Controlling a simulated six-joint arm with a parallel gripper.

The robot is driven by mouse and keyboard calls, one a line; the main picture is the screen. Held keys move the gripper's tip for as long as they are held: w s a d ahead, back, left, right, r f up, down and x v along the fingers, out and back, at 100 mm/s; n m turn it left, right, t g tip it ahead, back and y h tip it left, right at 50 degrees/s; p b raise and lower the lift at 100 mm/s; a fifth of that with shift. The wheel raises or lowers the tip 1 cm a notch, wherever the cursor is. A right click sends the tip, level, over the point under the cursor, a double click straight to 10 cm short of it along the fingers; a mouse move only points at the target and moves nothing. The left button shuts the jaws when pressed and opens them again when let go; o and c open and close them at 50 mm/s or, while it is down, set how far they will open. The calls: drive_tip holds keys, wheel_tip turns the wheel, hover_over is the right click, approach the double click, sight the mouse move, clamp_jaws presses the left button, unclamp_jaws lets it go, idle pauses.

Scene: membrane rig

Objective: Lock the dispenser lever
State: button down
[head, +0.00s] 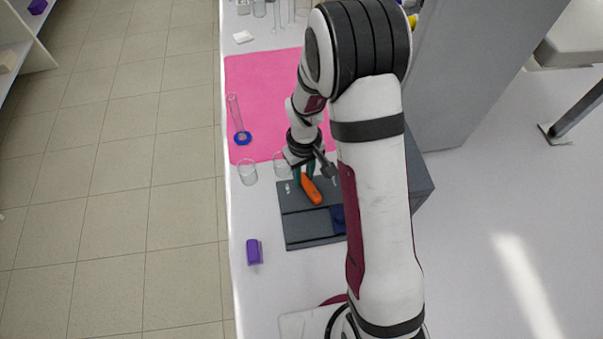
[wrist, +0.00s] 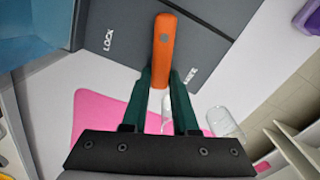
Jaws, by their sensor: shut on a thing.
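The orange dispenser lever (head: 312,191) lies over a dark grey panel (head: 300,228) in the head view. In the wrist view the lever (wrist: 164,40) runs up the middle, its near end between the green fingers. My gripper (head: 304,174) is shut on that end; it also shows in the wrist view (wrist: 161,78). The word LOCK (wrist: 108,40) is on the panel left of the lever in the wrist view. A second, hard-to-read label (wrist: 190,75) is close to the right finger. The lever lies between the two labels, nearer the second.
A pink mat (head: 265,90) lies beyond the panel, with a glass cylinder on a blue base (head: 242,138) at its left edge. Two clear beakers stand near the panel, one at the left (head: 247,175). A purple object (head: 254,251) sits left of the panel, with bare table around it.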

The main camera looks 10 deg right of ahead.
sight(321, 181)
drive_tip(key=d+m, duration=0.1)
drive_tip(key=m, duration=0.1)
drive_tip(key=d+m, duration=0.1)
drive_tip(key=m, duration=0.2)
drive_tip(key=shift+w+d, duration=0.1)
drive_tip(key=shift+d, duration=0.05)
drive_tip(key=shift+s+d+m, duration=0.15)
drive_tip(key=shift+d+m, duration=0.25)
drive_tip(key=shift+m, duration=0.8)
drive_tip(key=shift+s+d+m, duration=0.15)
drive_tip(key=shift+d+m, duration=0.25)
drive_tip(key=shift+m, duration=0.8)
drive_tip(key=shift+d, duration=0.1)
drive_tip(key=c, duration=0.7)
unclamp_jaws()
wheel_tip(321, 181, up, 16)
drive_tip(key=shift+f, duration=0.1)
drive_tip(key=shift+s, duration=0.1)
